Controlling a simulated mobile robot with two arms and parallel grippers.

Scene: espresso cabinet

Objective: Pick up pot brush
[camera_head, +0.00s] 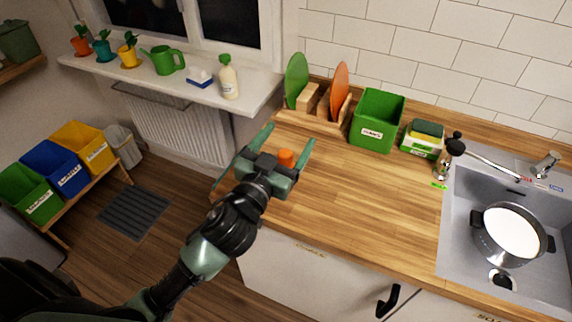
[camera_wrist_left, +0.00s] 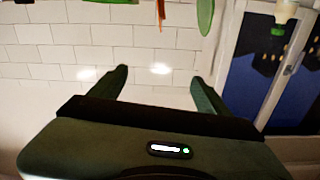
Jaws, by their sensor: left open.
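A small upright item with a round dark knob (camera_head: 456,145) on top stands on the counter at the left edge of the sink, above a green label; it looks like the pot brush, but its lower part is too small to make out clearly. My left gripper (camera_head: 288,136) is open over the left end of the counter, well to the left of that item. In the left wrist view the open fingers (camera_wrist_left: 160,80) have nothing between them, and the brush does not show. My right gripper is not in view.
A green bin (camera_head: 377,121), a sponge holder (camera_head: 421,146) and a rack (camera_head: 316,121) with green and orange boards line the counter's back. A pot (camera_head: 512,235) sits in the sink (camera_head: 455,245). The middle counter (camera_head: 350,200) is clear.

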